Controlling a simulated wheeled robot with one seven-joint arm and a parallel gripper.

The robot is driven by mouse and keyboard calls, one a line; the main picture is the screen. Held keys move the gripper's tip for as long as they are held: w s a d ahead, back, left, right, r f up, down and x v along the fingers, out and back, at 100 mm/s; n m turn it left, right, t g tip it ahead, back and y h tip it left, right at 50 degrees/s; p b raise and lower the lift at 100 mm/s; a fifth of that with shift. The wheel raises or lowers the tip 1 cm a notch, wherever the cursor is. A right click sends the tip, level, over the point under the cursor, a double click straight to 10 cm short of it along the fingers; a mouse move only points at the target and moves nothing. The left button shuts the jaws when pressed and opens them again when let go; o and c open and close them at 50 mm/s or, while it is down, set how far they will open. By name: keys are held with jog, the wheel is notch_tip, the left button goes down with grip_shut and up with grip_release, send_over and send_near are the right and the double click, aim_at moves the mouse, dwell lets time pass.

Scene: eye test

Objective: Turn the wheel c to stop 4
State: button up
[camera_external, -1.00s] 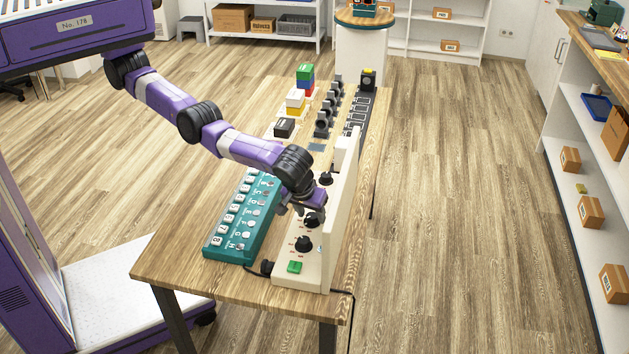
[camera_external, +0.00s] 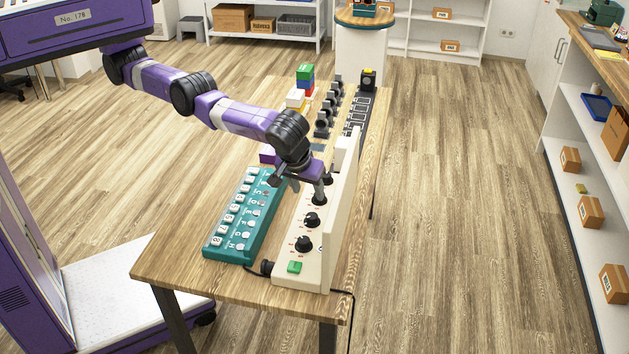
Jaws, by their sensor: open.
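The cream control panel (camera_external: 311,268) lies along the table's right edge with a tall upright back board. Black wheels stand on it in a row: a near one (camera_external: 303,244), one behind it (camera_external: 312,220), and a far one (camera_external: 327,178) partly beside my gripper. The wheel letters and stop numbers are too small to read, so I cannot tell which is wheel c. My gripper (camera_external: 308,188) is open, low over the panel between the second and far wheels. It hides the panel there, and I cannot tell whether it touches a wheel.
A teal box (camera_external: 232,240) with a row of white keys lies left of the panel. A green button (camera_external: 294,267) sits at the panel's near end. The back board (camera_external: 344,210) stands close on the right. Coloured blocks (camera_external: 304,78) and black parts stand farther back.

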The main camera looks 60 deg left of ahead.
jog(key=shift+r+p, duration=0.3)
jog(key=shift+r, duration=0.45)
